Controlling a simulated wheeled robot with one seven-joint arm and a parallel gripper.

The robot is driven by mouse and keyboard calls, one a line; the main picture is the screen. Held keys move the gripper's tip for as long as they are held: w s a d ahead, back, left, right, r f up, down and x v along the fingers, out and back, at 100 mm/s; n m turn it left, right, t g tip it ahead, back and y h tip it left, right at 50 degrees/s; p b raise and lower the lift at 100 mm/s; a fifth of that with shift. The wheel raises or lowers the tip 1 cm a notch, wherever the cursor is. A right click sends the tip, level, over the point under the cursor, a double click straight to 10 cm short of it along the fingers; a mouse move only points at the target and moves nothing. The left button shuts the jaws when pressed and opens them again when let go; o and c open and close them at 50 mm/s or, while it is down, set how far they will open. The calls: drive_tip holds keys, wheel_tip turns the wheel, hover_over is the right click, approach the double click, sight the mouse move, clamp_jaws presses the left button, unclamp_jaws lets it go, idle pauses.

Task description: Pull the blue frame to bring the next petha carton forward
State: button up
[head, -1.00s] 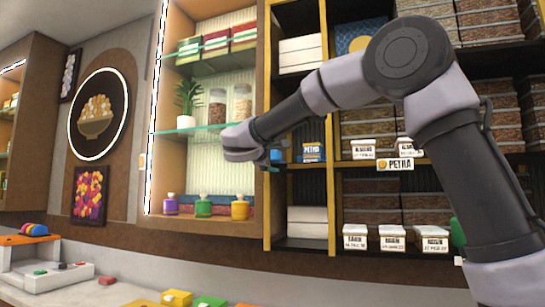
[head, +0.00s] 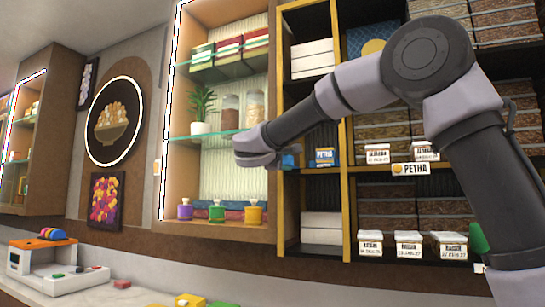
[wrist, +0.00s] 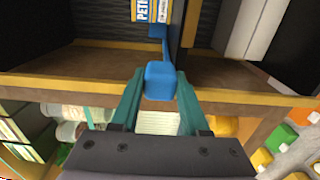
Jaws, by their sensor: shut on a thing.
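The blue frame (wrist: 160,78) shows in the wrist view as a rounded blue block with a thin blue strip running back into the shelf bay. My gripper (wrist: 159,88) has its teal fingers shut on this block, one on each side. The block is at the shelf's front edge. A petha carton (wrist: 150,10), blue and white with a "PETHA" label, stands behind it on the shelf. The carton also shows in the head view (head: 325,157), just right of my gripper (head: 286,158). The fingers are small and partly hidden there by my wrist.
A dark upright divider (wrist: 189,22) stands right of the carton. The shelf board (wrist: 60,85) runs below it. Several raisin boxes (head: 408,243) stand on a lower shelf. A glass-shelved cabinet (head: 221,137) with jars and a plant is to the left.

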drive_tip(key=v, duration=1.2)
drive_tip(key=shift+s, duration=0.2)
drive_tip(key=o, duration=1.4)
drive_tip(key=shift+a, duration=0.1)
idle(0.6)
drive_tip(key=shift+s, duration=0.1)
drive_tip(key=shift+v, duration=4)
drive_tip(key=shift+s, duration=0.1)
